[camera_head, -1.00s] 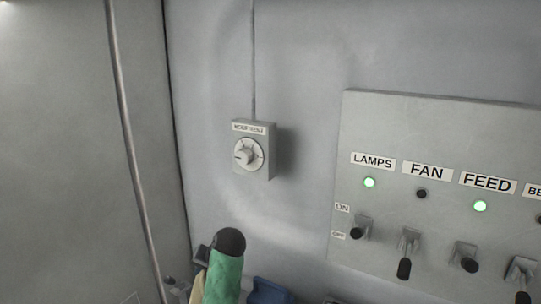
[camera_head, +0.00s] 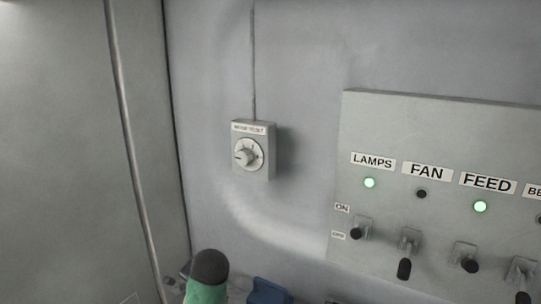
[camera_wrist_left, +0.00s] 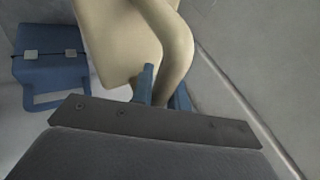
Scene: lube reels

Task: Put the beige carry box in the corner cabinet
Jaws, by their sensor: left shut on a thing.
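The beige carry box (camera_wrist_left: 112,40) fills the upper middle of the left wrist view, with its curved handle on its right side. My left gripper (camera_wrist_left: 164,91) has its blue fingers on either side of the lower end of the handle and is shut on it. What lies beneath the box is hidden. In the head view the box and my gripper jaws cannot be made out. The corner cabinet cannot be identified in either view. My right gripper is not in view.
A blue box (camera_wrist_left: 50,70) with a handle and pale latches is left of the beige box. A blue thing (camera_head: 269,291) shows low in the head view. A switch panel (camera_head: 440,190) and a dial box (camera_head: 252,150) are on the wall. A pipe (camera_head: 132,150) runs down the left.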

